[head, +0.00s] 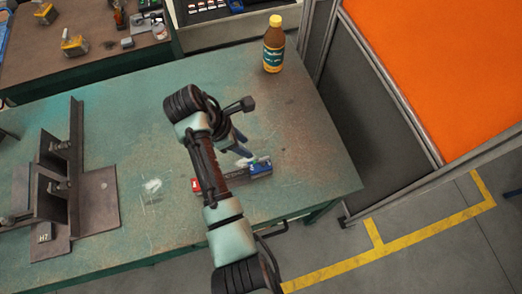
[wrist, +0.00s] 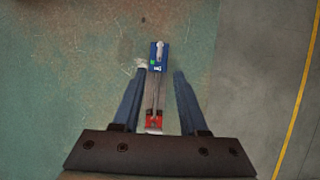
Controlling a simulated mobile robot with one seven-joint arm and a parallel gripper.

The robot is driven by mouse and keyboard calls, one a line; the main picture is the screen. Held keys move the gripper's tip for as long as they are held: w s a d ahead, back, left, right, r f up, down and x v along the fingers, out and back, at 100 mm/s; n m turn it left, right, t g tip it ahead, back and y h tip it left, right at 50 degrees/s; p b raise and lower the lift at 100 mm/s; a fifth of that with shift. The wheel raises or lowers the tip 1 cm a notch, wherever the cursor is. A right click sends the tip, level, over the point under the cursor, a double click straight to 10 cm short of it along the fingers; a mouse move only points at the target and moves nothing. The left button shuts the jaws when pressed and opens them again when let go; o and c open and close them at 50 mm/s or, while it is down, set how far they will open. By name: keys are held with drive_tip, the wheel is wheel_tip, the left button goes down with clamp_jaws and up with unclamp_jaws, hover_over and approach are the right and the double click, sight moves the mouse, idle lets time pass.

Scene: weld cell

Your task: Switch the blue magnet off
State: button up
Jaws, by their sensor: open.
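The blue magnet (head: 261,168) lies on the green table near its right front part. It also shows in the wrist view (wrist: 158,67), with a pale grey lever on top, white lettering and a small green mark at its left. A red block (head: 196,184) sits at the other end of a narrow grey piece; it also shows in the wrist view (wrist: 153,121). My gripper (wrist: 160,74) is open above them, with one blue finger on each side of the blue magnet and a gap on both sides. My arm hides the middle part in the head view.
A brown bottle with a yellow cap (head: 273,45) stands at the table's back right. A dark steel angle fixture (head: 98,195) fills the left part of the table (head: 135,95). A grey partition with an orange panel (head: 445,60) stands at the right.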

sight(263, 158)
drive_tip(key=x, duration=1.2)
drive_tip(key=shift+w, duration=0.1)
drive_tip(key=shift+r, duration=0.1)
clamp_jaws()
